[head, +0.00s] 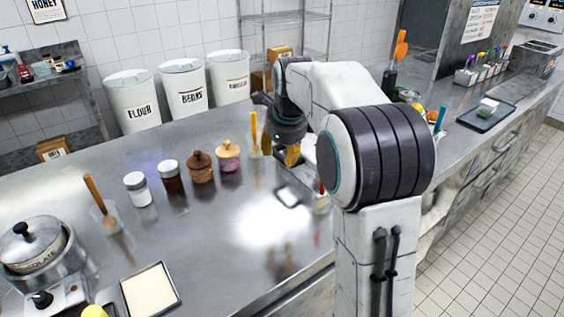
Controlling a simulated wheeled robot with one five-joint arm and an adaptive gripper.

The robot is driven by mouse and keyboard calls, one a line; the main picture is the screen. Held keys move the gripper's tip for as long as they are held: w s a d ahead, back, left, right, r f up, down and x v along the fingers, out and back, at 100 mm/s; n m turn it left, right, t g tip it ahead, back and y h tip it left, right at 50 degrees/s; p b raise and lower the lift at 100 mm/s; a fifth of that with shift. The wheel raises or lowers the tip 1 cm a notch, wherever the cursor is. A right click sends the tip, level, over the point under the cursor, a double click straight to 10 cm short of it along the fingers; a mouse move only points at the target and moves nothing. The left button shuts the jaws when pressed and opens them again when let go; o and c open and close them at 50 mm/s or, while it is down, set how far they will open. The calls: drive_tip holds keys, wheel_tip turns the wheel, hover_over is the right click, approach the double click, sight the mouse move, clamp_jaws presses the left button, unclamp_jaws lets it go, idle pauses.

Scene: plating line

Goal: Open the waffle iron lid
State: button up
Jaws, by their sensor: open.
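My gripper (291,156) hangs down over the steel counter (235,215) near the middle of the head view. It is open and nothing shows held in it. My arm covers much of it and part of the counter behind. I cannot pick out a waffle iron for certain in this view. It may be hidden behind my arm or out of frame. A small dark-edged flat item (288,196) lies on the counter just below my gripper, partly unclear.
A lidded chocolate pot (35,247) and a cream-filled tray (150,291) are at lower left. White bins (131,100) are behind. A dark tray (486,115) is at right. The front-middle counter is clear.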

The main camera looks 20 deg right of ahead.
sight(282, 160)
drive_tip(key=shift+w+d+f+m+b, duration=0.1)
drive_tip(key=shift+w+d+f+m, duration=0.65)
drive_tip(key=shift+w+f, duration=0.6)
drive_tip(key=shift+w+d+f+m+b, duration=0.15)
drive_tip(key=shift+w+d+f+m, duration=0.25)
drive_tip(key=shift+w+f+m, duration=1)
drive_tip(key=shift+w+d+f+m+b, duration=0.1)
drive_tip(key=shift+w+d+f+m, duration=0.5)
drive_tip(key=shift+w+f, duration=0.75)
drive_tip(key=shift+s+f, duration=0.3)
clamp_jaws()
